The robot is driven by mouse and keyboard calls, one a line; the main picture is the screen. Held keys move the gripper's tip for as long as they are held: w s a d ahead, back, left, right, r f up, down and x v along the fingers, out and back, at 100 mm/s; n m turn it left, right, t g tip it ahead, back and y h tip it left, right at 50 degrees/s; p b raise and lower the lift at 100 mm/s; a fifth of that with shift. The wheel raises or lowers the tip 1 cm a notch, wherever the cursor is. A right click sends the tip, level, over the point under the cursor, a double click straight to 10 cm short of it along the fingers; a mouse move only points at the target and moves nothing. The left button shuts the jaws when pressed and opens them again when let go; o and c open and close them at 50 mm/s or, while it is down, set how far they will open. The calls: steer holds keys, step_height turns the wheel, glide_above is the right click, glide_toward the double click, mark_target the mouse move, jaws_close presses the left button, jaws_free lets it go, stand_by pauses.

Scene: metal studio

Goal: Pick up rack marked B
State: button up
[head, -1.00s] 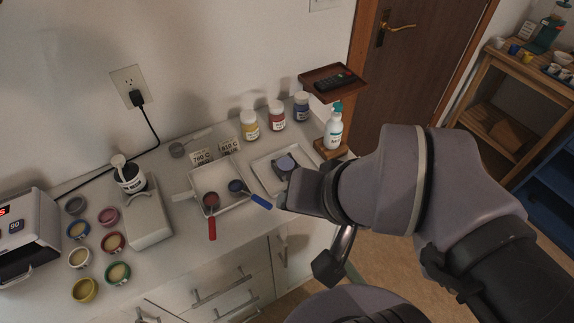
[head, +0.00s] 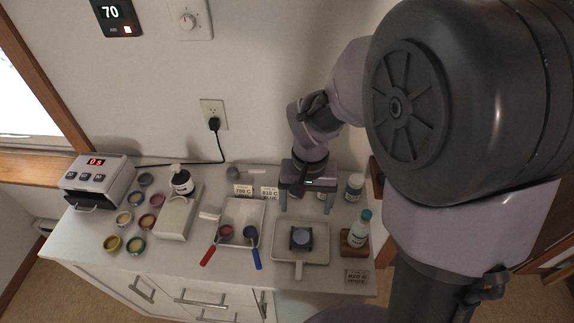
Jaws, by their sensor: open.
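A small dark square rack (head: 293,246) with a round blue-grey disc (head: 302,236) on it sits on a pale tray (head: 316,256) at the right part of the counter. I cannot read a letter B on it. My gripper (head: 306,208) is open and empty, its two fingers pointing down, apart, behind the tray near the back of the counter. It hides part of the row of jars there. The rack looks clear of the fingers.
A bottle (head: 358,233) stands right of the rack's tray. A jar (head: 354,188) is beside my gripper. Small bowls (head: 112,243) and a heater box (head: 100,183) are left.

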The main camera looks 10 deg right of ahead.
steer(key=b, duration=0.4)
glide_above(301, 236)
steer(key=f, duration=1)
steer(key=shift+s+a+f, duration=0.1)
steer(key=shift+s+f, duration=0.1)
steer(key=shift+f, duration=0.1)
step_height(301, 236, down, 5)
steer(key=b, duration=0.3)
steer(key=shift+w+f, duration=0.15)
steer(key=shift+f, duration=0.05)
steer(key=shift+r, duration=0.15)
steer(key=shift+c, duration=1.1)
steer(key=c, duration=1.2)
steer(key=shift+r, duration=0.1)
